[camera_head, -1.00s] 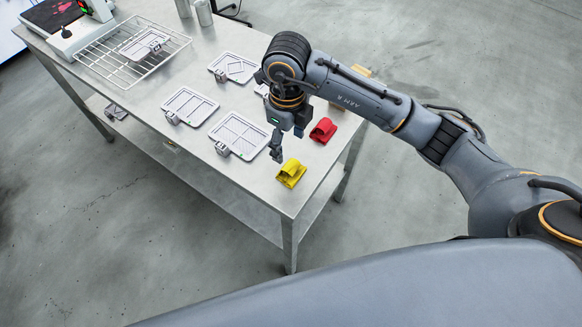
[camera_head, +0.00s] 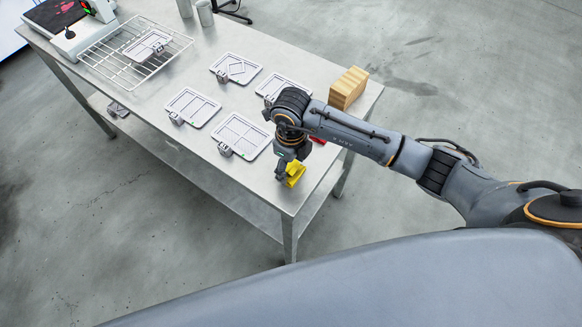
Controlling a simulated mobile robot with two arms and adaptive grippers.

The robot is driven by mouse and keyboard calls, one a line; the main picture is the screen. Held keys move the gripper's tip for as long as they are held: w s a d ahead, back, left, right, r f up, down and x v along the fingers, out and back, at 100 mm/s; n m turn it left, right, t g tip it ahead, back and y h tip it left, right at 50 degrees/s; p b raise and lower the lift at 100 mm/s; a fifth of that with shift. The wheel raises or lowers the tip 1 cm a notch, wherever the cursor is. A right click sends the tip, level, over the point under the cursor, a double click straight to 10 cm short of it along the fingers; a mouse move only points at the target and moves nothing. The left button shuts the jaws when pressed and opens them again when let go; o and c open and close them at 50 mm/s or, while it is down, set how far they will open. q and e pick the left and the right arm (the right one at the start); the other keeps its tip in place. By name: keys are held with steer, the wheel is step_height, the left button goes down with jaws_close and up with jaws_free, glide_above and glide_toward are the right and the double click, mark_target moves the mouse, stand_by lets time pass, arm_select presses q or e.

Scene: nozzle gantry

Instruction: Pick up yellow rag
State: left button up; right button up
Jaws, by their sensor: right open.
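The yellow rag (camera_head: 295,173) lies folded near the front right corner of the metal table. My right gripper (camera_head: 284,174) points down at the rag's left side and covers part of it. The gripper is open; I cannot tell whether its fingers touch the rag. A red rag (camera_head: 318,140) lies behind and is mostly hidden by my right arm. My left gripper is not in view.
Several pale trays (camera_head: 241,135) with small grey blocks lie on the metal table (camera_head: 180,145). A wooden block (camera_head: 348,88) stands at the far right edge. A wire rack (camera_head: 135,50) is at the back left. The table's front edge is close to the rag.

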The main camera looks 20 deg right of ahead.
steer(key=c, duration=1.2)
steer(key=shift+r, duration=0.2)
steer(key=shift+c, duration=0.2)
steer(key=shift+r+b, duration=0.25)
steer(key=shift+b, duration=0.2)
steer(key=w+a+r+b, duration=0.7)
steer(key=w+a+r, duration=0.2)
steer(key=r, duration=0.3)
steer(key=shift+w+a, duration=0.15)
steer(key=shift+w, duration=0.65)
steer(key=shift+r, duration=0.1)
